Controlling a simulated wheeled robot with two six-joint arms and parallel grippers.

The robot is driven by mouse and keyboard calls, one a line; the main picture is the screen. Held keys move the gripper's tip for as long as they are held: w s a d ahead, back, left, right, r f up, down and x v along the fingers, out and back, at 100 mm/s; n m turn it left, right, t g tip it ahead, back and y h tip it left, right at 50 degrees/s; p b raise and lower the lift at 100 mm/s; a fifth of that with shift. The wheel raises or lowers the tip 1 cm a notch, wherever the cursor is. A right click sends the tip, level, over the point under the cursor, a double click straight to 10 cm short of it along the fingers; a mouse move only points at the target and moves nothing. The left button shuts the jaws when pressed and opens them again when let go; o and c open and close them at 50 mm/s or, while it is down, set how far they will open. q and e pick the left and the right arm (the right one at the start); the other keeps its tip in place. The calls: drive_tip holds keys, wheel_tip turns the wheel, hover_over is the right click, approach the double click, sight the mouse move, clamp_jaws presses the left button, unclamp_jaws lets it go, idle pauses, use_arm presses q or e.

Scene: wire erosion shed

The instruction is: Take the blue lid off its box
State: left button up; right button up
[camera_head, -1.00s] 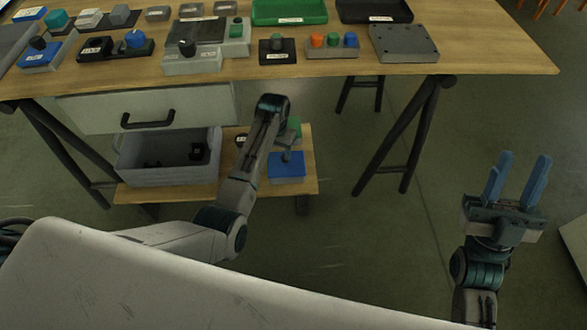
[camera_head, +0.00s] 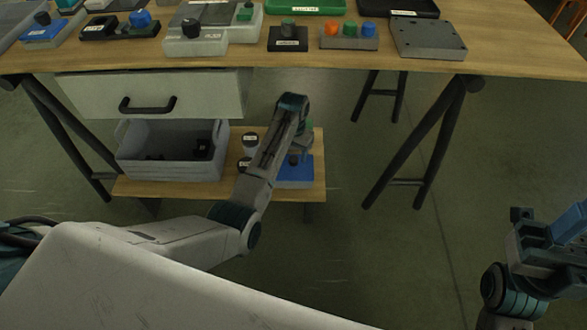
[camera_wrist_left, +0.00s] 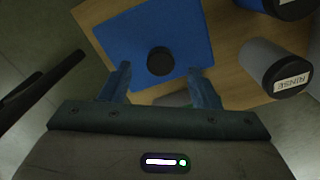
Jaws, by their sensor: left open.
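The blue lid (camera_head: 300,175) sits on its box on the low wooden shelf under the table. It has a black knob (camera_wrist_left: 160,61), which also shows in the head view (camera_head: 293,160). My left gripper (camera_wrist_left: 160,87) is open above the lid, with its fingertips spread to either side of the knob and nothing held. In the head view my left forearm hides most of that gripper and part of the lid. The box body is mostly hidden under the lid. My right gripper (camera_head: 568,222) is at the right edge, partly cut off, away from the shelf.
Jars stand beside the lid, one labelled RINSE (camera_wrist_left: 275,68). A grey bin (camera_head: 170,165) with dark parts is left on the shelf, below a drawer (camera_head: 200,95). The tabletop (camera_head: 350,62) overhangs the shelf. A trestle leg (camera_head: 420,140) stands to the right.

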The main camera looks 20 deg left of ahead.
sight(293, 159)
use_arm(q)
wheel_tip(293, 159, down, 3)
drive_tip(key=shift+f+b, duration=0.15)
drive_tip(key=shift+b, duration=0.3)
drive_tip(key=shift+c, duration=0.3)
drive_tip(key=c, duration=1)
drive_tip(key=shift+c, duration=0.2)
